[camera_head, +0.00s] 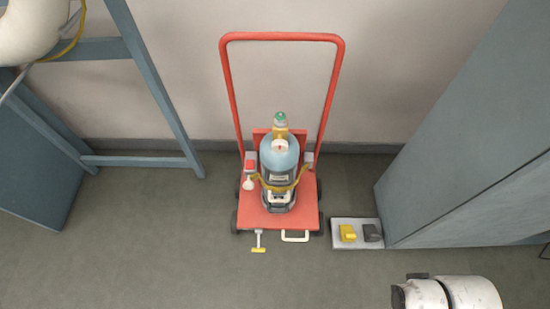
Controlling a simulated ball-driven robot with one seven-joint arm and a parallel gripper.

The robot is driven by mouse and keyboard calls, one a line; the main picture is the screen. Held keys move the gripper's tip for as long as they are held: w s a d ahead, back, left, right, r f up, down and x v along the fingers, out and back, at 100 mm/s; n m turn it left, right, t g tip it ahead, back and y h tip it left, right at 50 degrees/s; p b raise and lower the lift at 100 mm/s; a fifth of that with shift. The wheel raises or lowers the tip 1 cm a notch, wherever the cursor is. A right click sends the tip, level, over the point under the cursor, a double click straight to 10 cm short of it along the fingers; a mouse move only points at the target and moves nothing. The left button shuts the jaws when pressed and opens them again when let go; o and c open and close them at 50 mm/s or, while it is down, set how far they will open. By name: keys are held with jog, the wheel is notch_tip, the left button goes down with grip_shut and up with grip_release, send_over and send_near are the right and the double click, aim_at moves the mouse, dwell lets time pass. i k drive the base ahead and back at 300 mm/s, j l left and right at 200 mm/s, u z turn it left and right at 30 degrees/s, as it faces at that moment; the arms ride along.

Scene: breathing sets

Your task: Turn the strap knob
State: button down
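A blue-topped gas cylinder (279,153) with a dark lower part stands upright on a red hand cart (252,221). A yellow strap (283,188) runs around the front of the cylinder. At the strap's left end is a small pale knob (248,183), just below a red block on a grey bracket (250,162). This looks like the strap knob, but it is too small to tell how it is turned. A yellow valve with a round gauge and a green top (280,123) sits on the cylinder. My gripper is not in view; white rounded links, probably of my arm, show at the lower right.
A pale tray (347,222) with yellow and dark blocks lies right of the cart, beside a grey-blue cabinet (470,130). A blue-grey frame (150,80) stands left. Floor in front is clear.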

aim_at(248, 184)
jog(key=i+j+u, duration=0.1)
jog(key=i+u, duration=0.5)
jog(key=u, duration=0.15)
jog(key=i+u, duration=0.4)
jog(key=k, duration=0.1)
